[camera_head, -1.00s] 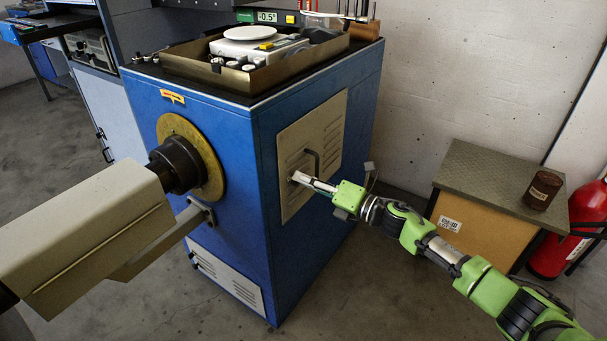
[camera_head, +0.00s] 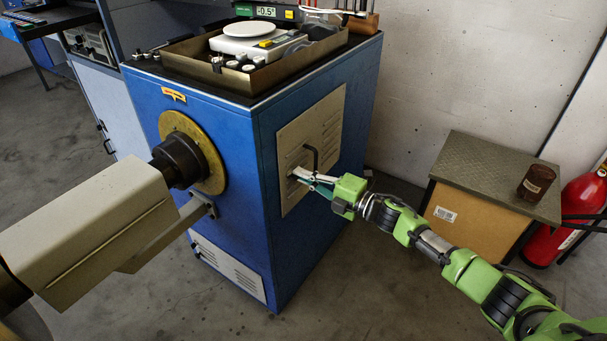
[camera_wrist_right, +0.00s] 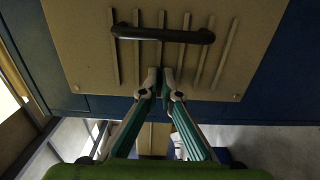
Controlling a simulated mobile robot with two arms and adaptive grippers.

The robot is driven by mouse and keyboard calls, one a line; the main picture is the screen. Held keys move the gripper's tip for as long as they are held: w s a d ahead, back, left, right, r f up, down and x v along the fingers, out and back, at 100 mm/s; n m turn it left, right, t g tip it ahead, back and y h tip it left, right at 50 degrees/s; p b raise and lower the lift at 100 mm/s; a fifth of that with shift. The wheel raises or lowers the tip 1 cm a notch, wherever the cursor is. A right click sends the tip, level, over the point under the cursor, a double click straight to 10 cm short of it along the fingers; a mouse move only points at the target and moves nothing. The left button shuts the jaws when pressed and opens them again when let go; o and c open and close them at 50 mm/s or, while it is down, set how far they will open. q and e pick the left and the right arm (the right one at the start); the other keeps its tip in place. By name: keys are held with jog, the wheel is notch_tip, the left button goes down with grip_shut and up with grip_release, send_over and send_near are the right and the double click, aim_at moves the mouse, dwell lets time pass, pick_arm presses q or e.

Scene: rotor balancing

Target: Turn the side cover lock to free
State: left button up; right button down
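The side cover (camera_head: 325,123) is a beige louvred plate on the right face of the blue machine, closed against it, with a dark bar handle (camera_head: 313,158). The handle also shows in the wrist view (camera_wrist_right: 165,34), just above the fingertips. My right gripper (camera_head: 298,174) is at the cover beside the handle. In the wrist view its fingertips (camera_wrist_right: 160,76) are nearly together at the plate, with a narrow gap. They seem closed on the side cover lock, which they hide, so its position cannot be read. My left gripper is not in view.
A beige housing (camera_head: 85,235) juts from the machine's front flange (camera_head: 213,165). A tray (camera_head: 205,78) with a scale sits on top. A low cabinet (camera_head: 490,185) with a brown jar (camera_head: 536,181) and a red extinguisher (camera_head: 575,215) stand at the right.

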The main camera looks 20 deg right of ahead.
dwell(0.4)
jog(key=c, duration=2.3)
grip_release()
jog(key=shift+d, duration=0.1)
jog(key=v, duration=1.2)
